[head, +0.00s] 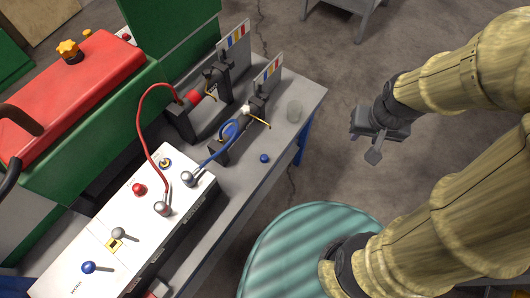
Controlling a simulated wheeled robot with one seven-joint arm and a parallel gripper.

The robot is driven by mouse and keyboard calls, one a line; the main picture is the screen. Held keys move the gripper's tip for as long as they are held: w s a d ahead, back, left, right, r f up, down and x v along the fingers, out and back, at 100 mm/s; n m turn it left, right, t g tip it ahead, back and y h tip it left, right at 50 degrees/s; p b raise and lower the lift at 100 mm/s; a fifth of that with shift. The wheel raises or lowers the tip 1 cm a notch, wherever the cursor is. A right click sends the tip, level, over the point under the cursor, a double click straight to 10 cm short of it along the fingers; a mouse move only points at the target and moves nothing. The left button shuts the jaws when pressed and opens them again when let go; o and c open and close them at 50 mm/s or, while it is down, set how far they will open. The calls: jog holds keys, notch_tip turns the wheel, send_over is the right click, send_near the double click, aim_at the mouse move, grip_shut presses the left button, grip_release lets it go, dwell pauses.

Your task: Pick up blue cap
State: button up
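A small blue cap (264,158) lies on the grey table (262,184), near its right edge and apart from other things. My gripper (372,152) is in the air to the right of the table, over the floor. It is well apart from the blue cap. Its fingers are small and partly overlap in this view, so I cannot tell whether they are open or shut. Nothing is visibly held in it.
Two clamp-like devices (197,112) with red and blue hoses stand behind the cap. A white control box (120,225) is at the left. A ribbed teal drum top (300,250) is in front.

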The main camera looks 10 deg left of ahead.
jog(key=shift+o, duration=0.4)
jog(key=shift+s, duration=0.15)
jog(key=o, duration=0.3)
jog(key=shift+a, duration=0.1)
jog(key=w+a+f+g+b, duration=0.1)
jog(key=w+a+f+b, duration=0.1)
jog(key=a+f, duration=0.3)
jog(key=w+a+f+b, duration=0.3)
jog(key=a+f, duration=0.3)
jog(key=a, duration=0.6)
jog(key=w+a+f+g+b, duration=0.1)
jog(key=w+a+f+b, duration=0.1)
jog(key=a+f+b, duration=0.2)
jog(key=a+f, duration=0.2)
jog(key=a, duration=0.2)
jog(key=shift+w+a+n+g+b, duration=0.3)
jog(key=shift+w+b, duration=0.05)
jog(key=shift+b, duration=0.05)
send_over(264, 156)
notch_tip(264, 156, down, 12)
jog(key=shift+f, duration=0.1)
